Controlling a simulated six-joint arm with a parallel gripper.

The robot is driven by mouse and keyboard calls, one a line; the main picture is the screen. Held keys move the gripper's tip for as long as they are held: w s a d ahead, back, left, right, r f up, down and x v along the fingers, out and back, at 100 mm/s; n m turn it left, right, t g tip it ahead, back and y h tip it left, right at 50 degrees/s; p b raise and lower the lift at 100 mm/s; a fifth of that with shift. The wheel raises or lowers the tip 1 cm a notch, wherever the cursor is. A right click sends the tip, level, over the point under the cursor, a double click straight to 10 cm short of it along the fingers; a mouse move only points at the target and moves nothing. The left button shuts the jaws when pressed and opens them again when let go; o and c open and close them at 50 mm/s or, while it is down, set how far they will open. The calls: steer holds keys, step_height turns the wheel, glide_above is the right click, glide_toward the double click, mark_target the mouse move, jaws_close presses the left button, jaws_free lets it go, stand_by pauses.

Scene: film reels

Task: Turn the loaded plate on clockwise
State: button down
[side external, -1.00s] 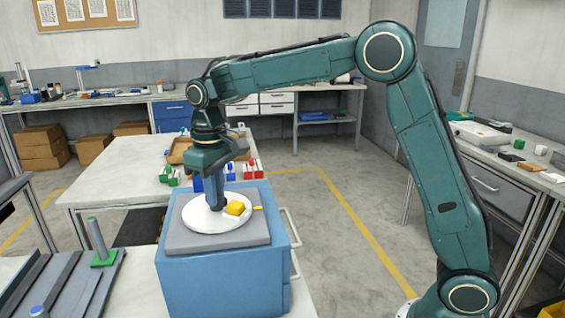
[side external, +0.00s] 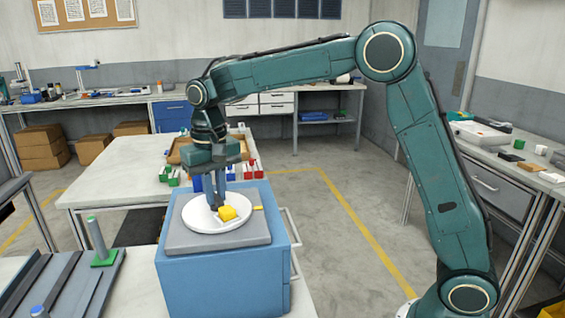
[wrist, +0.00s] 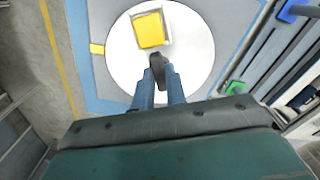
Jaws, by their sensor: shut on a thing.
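The round white plate (side external: 195,219) lies flat on the grey top of a blue box. A yellow block (side external: 227,214) sits on it, toward the front right in the side view, in a pale holder. In the wrist view, the plate (wrist: 125,62) carries the yellow block (wrist: 150,29) beyond my fingertips. My gripper (side external: 215,206) points down and is shut close to the plate's middle, beside the block. Its dark fingertips (wrist: 158,66) hide the part of the plate that they grip.
A green-based post (side external: 98,243) stands to the left. A rack of coloured pieces stands behind the box.

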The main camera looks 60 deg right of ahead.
mark_target(216, 196)
steer(key=shift+r+m, duration=0.1)
steer(key=shift+m, duration=2.5)
steer(key=c, duration=1.4)
jaws_free()
steer(key=shift+c, duration=0.2)
step_height(216, 196, up, 14)
